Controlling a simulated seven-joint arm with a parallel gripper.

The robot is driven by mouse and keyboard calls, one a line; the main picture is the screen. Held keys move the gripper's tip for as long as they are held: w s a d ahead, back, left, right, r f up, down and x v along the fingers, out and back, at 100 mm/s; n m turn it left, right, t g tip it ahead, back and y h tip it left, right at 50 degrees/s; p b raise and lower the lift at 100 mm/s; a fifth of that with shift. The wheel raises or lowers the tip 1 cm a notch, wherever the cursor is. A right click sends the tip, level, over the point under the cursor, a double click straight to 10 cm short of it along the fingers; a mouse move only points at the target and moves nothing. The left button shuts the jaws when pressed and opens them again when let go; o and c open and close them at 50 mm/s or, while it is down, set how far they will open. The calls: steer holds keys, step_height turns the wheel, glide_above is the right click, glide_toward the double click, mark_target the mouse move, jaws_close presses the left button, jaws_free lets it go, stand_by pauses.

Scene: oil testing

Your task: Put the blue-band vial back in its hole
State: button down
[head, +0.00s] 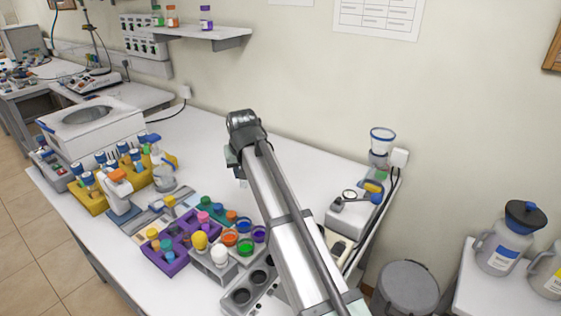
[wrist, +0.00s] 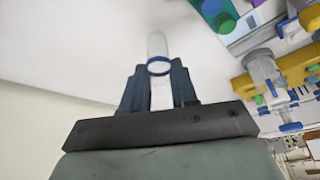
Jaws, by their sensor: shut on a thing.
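In the wrist view my gripper (wrist: 158,88) is shut on the blue-band vial (wrist: 157,47), a pale clear tube with a dark blue ring just above the fingertips. In the head view my gripper (head: 238,168) hangs over the back middle of the white table, mostly hidden behind my arm; I cannot make out the vial clearly there. The purple rack (head: 168,263) with several capped vials stands in front of it, to the left. Which hole belongs to the vial, I cannot tell.
A yellow rack (head: 97,206) with blue-capped bottles stands at left, near a white bath (head: 90,128). A grey block with round wells (head: 240,296) and colored open cups (head: 246,247) are at front. A device (head: 347,211) stands right. The table's back middle is clear.

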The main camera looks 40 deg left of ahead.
steer(key=s+a+f+n, duration=0.1)
steer(key=s+a, duration=0.3)
steer(key=s, duration=0.3)
steer(key=s+a+f+n+g, duration=0.1)
steer(key=s+a+n, duration=0.1)
steer(key=s+a, duration=0.3)
steer(key=s, duration=0.2)
steer(key=shift+s+a+f+y, duration=0.15)
steer(key=shift+s+a+y, duration=0.1)
steer(key=shift+s+y, duration=0.15)
steer(key=shift+f, duration=0.1)
steer(key=shift+f, duration=1.7)
steer(key=shift+d+f, duration=0.1)
steer(key=shift+f, duration=1.65)
stand_by(0.3)
steer(key=c, duration=0.8)
jaws_free()
steer(key=v, duration=1.4)
